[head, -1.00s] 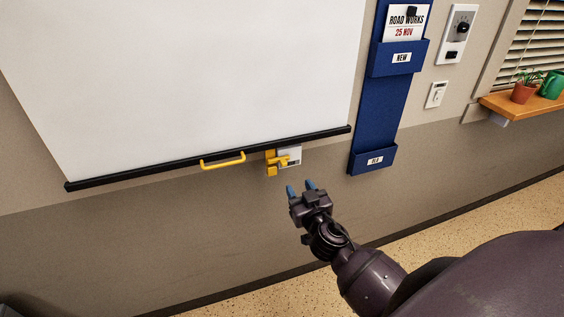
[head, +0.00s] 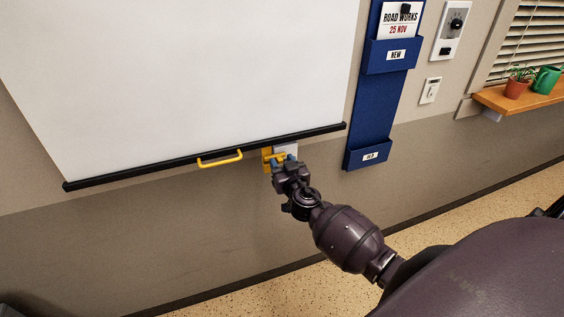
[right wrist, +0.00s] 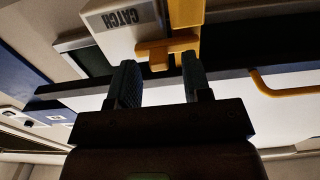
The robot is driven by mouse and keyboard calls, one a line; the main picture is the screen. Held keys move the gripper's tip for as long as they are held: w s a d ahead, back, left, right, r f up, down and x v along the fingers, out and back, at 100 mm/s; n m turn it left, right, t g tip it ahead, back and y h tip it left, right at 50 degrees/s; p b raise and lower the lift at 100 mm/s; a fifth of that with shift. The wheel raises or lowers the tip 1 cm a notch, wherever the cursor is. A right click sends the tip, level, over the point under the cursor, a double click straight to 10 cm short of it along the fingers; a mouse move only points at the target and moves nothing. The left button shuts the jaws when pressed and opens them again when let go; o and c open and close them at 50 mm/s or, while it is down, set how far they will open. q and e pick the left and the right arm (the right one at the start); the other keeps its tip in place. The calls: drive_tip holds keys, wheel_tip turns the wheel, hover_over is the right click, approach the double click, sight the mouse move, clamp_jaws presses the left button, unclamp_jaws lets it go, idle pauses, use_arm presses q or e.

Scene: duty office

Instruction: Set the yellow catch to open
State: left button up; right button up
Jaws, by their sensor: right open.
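The yellow catch (head: 267,158) is on the wall just below the black bottom bar (head: 210,158) of the white screen. In the head view my right gripper (head: 279,161) is right in front of it and hides part of it. In the right wrist view the yellow catch (right wrist: 182,45) has a short arm, next to a pale box (right wrist: 122,24) lettered CATCH. My right gripper (right wrist: 162,85) is open, and the yellow arm shows beyond and between its fingertips. I cannot tell whether they touch. My left gripper is not in view.
A yellow handle (head: 220,159) hangs from the bar, left of the catch. A blue document rack (head: 379,105) is on the wall to the right. A wooden shelf (head: 535,101) with a plant and green mug is farther right. The wall below the screen is clear.

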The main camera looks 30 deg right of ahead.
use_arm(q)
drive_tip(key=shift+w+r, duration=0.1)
use_arm(e)
drive_tip(key=shift+w+d, duration=0.1)
drive_tip(key=shift+w, duration=0.05)
clamp_jaws()
drive_tip(key=shift+s+d+f+b, duration=0.15)
drive_tip(key=shift+d+b, duration=0.1)
drive_tip(key=shift+d, duration=0.4)
drive_tip(key=shift+s+d+r+b, duration=0.15)
drive_tip(key=shift+d+b, duration=0.1)
drive_tip(key=shift+d, duration=0.35)
drive_tip(key=shift+s+d, duration=0.1)
drive_tip(key=shift+d, duration=0.4)
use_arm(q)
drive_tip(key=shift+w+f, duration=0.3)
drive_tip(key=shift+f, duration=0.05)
use_arm(e)
unclamp_jaws()
drive_tip(key=shift+d, duration=0.1)
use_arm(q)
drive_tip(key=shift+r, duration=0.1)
use_arm(e)
drive_tip(key=shift+s, duration=0.15)
